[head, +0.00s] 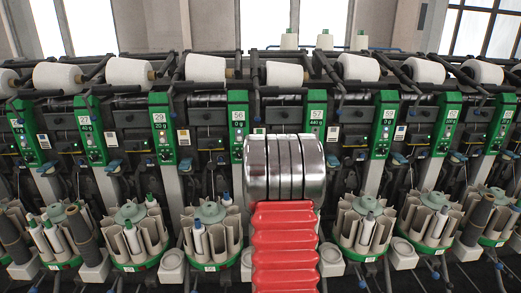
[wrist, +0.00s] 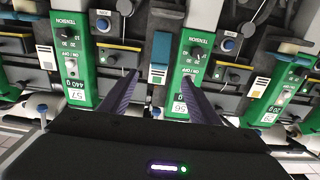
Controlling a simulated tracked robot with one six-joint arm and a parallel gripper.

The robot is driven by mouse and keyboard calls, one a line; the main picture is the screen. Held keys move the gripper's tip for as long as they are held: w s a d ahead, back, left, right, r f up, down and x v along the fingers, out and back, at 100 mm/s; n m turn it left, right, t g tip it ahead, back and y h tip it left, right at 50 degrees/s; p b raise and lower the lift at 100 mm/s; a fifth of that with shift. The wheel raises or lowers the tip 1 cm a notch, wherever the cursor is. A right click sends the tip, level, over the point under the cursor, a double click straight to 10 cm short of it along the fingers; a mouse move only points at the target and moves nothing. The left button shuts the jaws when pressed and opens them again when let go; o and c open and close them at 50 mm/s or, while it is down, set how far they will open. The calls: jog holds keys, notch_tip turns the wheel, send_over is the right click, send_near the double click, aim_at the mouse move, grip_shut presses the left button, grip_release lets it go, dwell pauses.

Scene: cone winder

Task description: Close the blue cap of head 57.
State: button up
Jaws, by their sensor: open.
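Head 57 has a green panel (head: 317,117) right of centre in the head view, just beyond my arm. The same panel shows upside down at left in the wrist view (wrist: 76,68). My gripper (wrist: 160,77) is open, its two dark fingers spread and empty. They point towards the gap between panel 57 and panel 56 (wrist: 184,75). A blue piece (wrist: 160,48) shows in that gap, beyond the fingertips.
Neighbouring green panels, 56 (head: 237,120) and 59 (head: 386,120), stand close on either side. White cones (head: 285,75) line the top. Round bobbin magazines (head: 212,230) jut out below. My red and metal arm hides the middle of the machine.

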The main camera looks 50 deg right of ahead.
jog(key=shift+x, duration=6.95)
jog(key=shift+c, duration=0.4)
